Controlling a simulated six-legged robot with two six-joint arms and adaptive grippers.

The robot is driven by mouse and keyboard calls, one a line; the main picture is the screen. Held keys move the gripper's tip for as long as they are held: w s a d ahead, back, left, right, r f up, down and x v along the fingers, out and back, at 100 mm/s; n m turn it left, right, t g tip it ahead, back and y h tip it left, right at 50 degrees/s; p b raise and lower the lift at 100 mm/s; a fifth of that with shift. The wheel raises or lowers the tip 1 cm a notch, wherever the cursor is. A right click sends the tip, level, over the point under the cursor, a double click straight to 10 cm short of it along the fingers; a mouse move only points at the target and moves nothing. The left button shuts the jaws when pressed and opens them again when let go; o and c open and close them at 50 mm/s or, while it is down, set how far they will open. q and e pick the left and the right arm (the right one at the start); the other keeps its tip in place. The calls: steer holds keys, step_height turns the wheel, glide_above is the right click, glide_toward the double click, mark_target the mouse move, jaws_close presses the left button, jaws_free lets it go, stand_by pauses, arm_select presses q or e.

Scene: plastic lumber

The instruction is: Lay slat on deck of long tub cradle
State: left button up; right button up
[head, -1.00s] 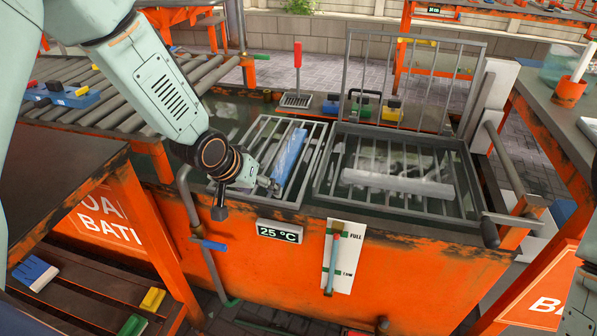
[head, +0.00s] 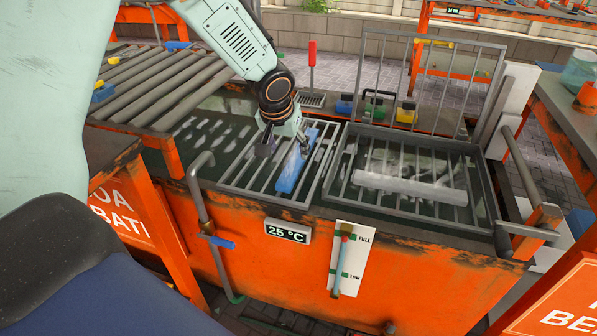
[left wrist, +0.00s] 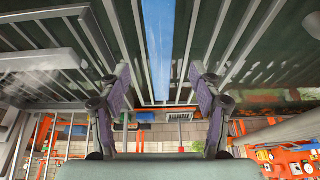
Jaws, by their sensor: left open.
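A long blue slat (head: 289,175) lies on the grey barred deck (head: 240,178) at the left part of the orange tub. It runs lengthwise with the bars, near the deck's right side. The blue slat (left wrist: 157,45) shows centred beyond the gap, clear of both fingers. My right gripper is not in view.
A barred basket (head: 345,178) with a raised lid stands right of the deck and holds a pale bar (head: 410,187). Rollers (head: 160,90) lie to the left. Coloured blocks (head: 375,107) sit on the tub's back edge. A pipe (head: 196,185) rises at the front.

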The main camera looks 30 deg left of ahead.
mark_target(292, 169)
arm_select(q)
steer(key=x, duration=0.2)
steer(key=b+x, duration=0.1)
steer(key=x, duration=0.1)
steer(key=s+b+x, duration=0.1)
steer(key=x, duration=0.1)
steer(key=shift+w+f, duration=0.15)
steer(key=shift+f, duration=0.15)
steer(key=shift+x, duration=0.75)
steer(key=shift+w, duration=0.1)
steer(key=shift+r, duration=0.1)
